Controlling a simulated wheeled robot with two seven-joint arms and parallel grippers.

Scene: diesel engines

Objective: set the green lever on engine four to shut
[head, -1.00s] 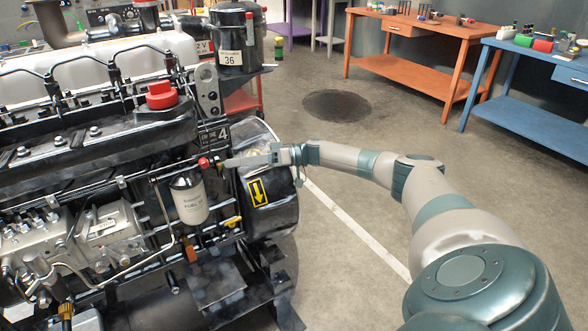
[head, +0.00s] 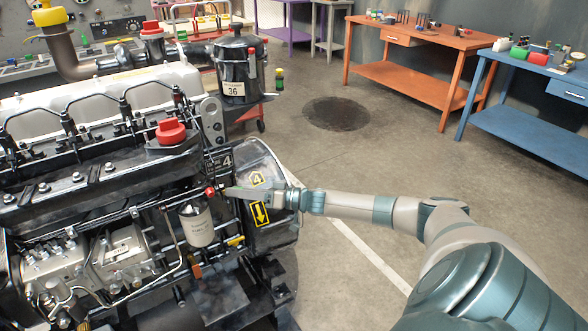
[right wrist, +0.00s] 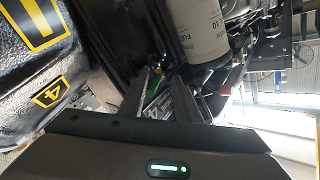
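Engine four (head: 95,165) fills the left of the head view, with a "4" plate (head: 227,160) on its end. My right gripper (head: 228,190) reaches in from the right beside a red knob (head: 210,191), above a white fuel filter (head: 198,226). In the right wrist view, its two fingers (right wrist: 160,80) stand apart. A small green part (right wrist: 153,86), perhaps the green lever, shows between them; I cannot tell whether they touch it. The green lever is not visible in the head view. My left gripper is out of view.
An orange bench (head: 420,85) and a blue bench (head: 520,115) stand at the back right. The floor between has a dark round patch (head: 337,113) and is otherwise clear.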

